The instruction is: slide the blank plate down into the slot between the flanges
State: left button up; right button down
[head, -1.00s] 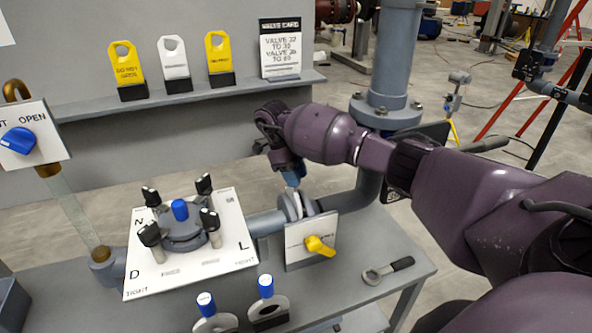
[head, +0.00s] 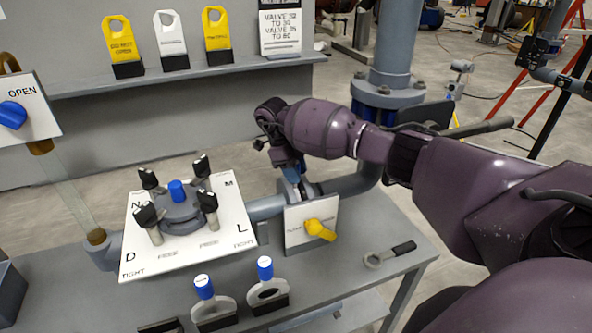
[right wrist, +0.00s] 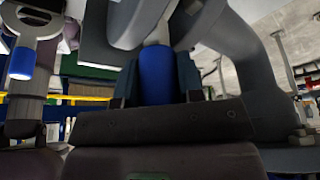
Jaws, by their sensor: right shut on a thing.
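My right gripper (head: 287,174) is directly above the pair of grey flanges (head: 297,190) on the horizontal pipe. In the right wrist view it is shut on the blue handle of the blank plate (right wrist: 160,75). The plate's pale shank runs from the handle toward the gap between the flanges, which also show in the right wrist view (right wrist: 130,22). The plate's disc is hidden by the flanges and gripper, so I cannot tell how deep it sits. My left gripper is not in view.
A white panel with a yellow lever (head: 320,230) stands before the flanges. Two blue-capped ring plates (head: 214,312) stand at the bench's front. A clamped valve board (head: 225,245) is to the left. A wrench (head: 390,254) lies on the right. Tagged plates line the shelf (head: 200,75).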

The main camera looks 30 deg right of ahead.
dwell(0.3)
jog(key=c, duration=0.7)
grip_release()
jog(key=b+v, duration=0.1)
jog(key=v, duration=0.5)
jog(key=shift+w+r, duration=0.1)
jog(key=shift+r, duration=0.1)
jog(key=shift+w+a+r, duration=0.15)
jog(key=shift+r, duration=0.35)
